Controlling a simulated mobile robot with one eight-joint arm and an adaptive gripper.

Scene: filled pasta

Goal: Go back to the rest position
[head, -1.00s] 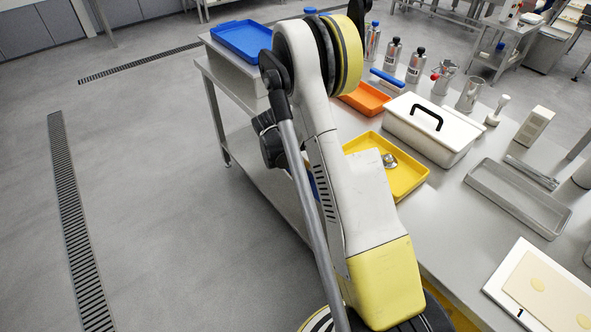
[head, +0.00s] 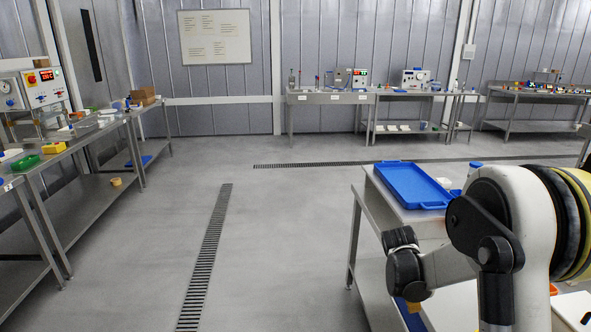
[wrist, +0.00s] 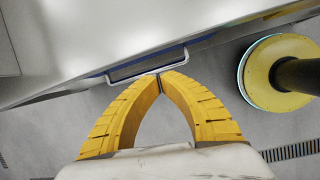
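My gripper (wrist: 160,77) shows in the wrist view with its two yellow ribbed fingers meeting at the tips. It is shut, with nothing between the fingers. Its tips are in front of the edge of a light table-like surface (wrist: 120,30); I cannot tell the exact gap. In the head view my arm is folded at the lower right, beside the steel table (head: 357,215). Only a small yellow-orange part shows below the dark wrist there, and the fingertips are not clear.
A blue tray (head: 412,186) lies on the near table at right. A steel bench (head: 60,158) with instruments runs along the left. More benches (head: 330,98) stand at the back wall. The grey floor between, with a drain grate (head: 207,255), is clear.

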